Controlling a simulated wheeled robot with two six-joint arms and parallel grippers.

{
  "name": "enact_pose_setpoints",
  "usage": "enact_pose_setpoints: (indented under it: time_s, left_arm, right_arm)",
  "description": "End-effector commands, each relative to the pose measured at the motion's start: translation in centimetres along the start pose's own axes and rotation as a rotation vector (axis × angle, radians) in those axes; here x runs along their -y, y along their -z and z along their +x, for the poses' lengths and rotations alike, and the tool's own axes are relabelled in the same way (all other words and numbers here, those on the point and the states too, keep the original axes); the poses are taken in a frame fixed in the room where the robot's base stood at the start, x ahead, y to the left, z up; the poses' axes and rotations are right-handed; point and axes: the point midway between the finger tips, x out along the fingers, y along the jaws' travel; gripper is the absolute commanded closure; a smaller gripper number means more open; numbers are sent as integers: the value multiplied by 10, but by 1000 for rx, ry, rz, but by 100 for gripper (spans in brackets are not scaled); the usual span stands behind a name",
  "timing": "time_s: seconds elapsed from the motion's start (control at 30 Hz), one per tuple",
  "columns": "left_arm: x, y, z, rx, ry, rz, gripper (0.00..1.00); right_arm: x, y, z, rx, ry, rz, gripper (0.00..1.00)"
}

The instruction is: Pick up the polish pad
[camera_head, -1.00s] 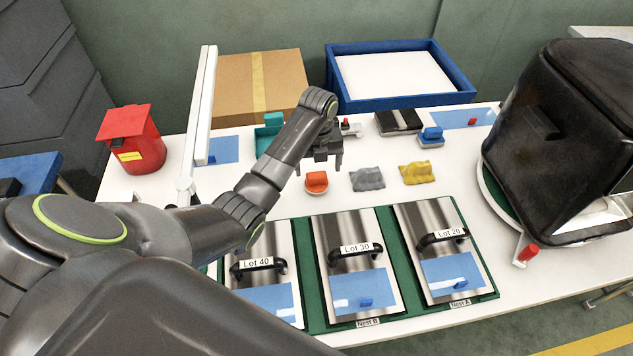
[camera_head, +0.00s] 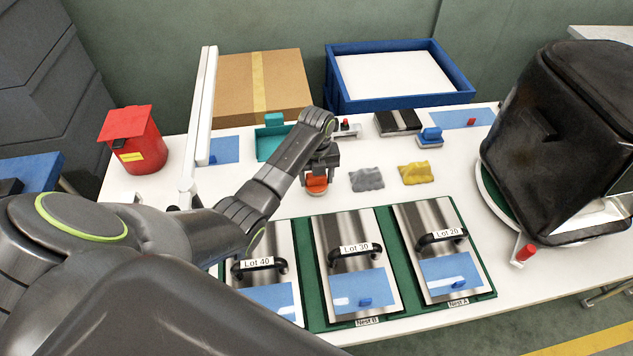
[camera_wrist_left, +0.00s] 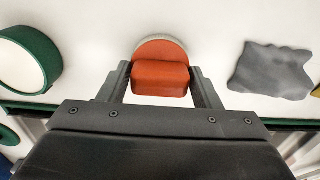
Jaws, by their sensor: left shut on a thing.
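The polish pad, a round pad with an orange block grip (camera_head: 316,184), stands on the white table behind the steel plates. In the left wrist view its orange grip (camera_wrist_left: 160,79) sits between my fingers, with a pale round base behind it. My left gripper (camera_head: 318,176) is low over the pad and shut on its grip; it also shows in the left wrist view (camera_wrist_left: 160,88). The pad appears to still rest on the table. My right gripper is not in these views.
A grey cloth (camera_head: 366,180) and a yellow cloth (camera_head: 415,173) lie right of the pad. Steel plates with black handles (camera_head: 357,262) lie in a green tray (camera_head: 311,318) in front. A teal bin (camera_head: 267,145) is behind left. A black machine (camera_head: 560,140) stands at right.

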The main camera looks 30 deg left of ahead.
Motion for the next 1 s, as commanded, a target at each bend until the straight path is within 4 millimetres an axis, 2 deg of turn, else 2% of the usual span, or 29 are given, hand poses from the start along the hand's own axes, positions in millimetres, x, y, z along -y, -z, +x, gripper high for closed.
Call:
enact_pose_setpoints:
  time_s: [0.23, 0.37, 0.7, 0.8, 1.0]
  left_arm:
    - [0, 0, -1, 1, 0, 0, 65]
    - [0, -1, -11, 3, 1, 0, 65]
    - [0, -1, -76, 5, 2, 1, 65]
    - [0, -1, -92, 2, 1, 0, 65]
    - [0, -1, -101, 0, 0, -1, 65]
  right_arm:
    - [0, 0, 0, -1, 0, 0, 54]
    - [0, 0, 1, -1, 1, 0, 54]
    - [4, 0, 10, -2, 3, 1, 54]
    - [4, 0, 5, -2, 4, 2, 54]
    - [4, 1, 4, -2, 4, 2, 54]
